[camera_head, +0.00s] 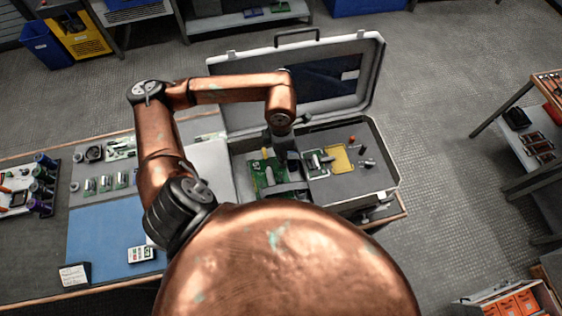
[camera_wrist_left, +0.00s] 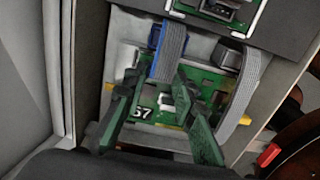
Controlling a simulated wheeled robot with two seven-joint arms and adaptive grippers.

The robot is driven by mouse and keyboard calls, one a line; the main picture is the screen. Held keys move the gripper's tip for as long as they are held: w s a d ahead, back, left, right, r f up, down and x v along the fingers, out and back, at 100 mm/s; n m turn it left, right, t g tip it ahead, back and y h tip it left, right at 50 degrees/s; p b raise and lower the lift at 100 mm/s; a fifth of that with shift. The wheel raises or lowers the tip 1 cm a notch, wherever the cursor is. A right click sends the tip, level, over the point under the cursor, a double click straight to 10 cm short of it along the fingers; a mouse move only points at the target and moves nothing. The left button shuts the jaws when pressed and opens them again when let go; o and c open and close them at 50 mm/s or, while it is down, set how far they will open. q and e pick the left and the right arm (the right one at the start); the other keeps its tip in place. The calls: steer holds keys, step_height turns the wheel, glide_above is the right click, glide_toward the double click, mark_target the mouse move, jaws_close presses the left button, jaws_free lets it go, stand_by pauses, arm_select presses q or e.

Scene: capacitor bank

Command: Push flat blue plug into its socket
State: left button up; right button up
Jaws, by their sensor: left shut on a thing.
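In the head view my left gripper (camera_head: 281,138) reaches down into an open grey case, over a green circuit board (camera_head: 262,172). In the left wrist view the gripper's two fingers (camera_wrist_left: 158,78) stand either side of the end of a grey ribbon cable (camera_wrist_left: 171,52), shut on the flat blue plug (camera_wrist_left: 148,66). Only blue edges of the plug show; the rest is hidden by the fingers and cable. Below it, the green board (camera_wrist_left: 185,142) carries a small pale part (camera_wrist_left: 166,101), and I cannot tell if this is the socket. My right gripper is not in view.
A second grey ribbon cable (camera_wrist_left: 241,92) bends close by on the right. The case's raised lid (camera_head: 357,92) stands behind the arm. Inside the case are a yellow piece (camera_head: 340,159) and small parts. A blue mat (camera_head: 104,236) lies on the bench at left.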

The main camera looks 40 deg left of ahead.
arm_select(q)
steer(key=o, duration=1.2)
step_height(320, 180, up, 12)
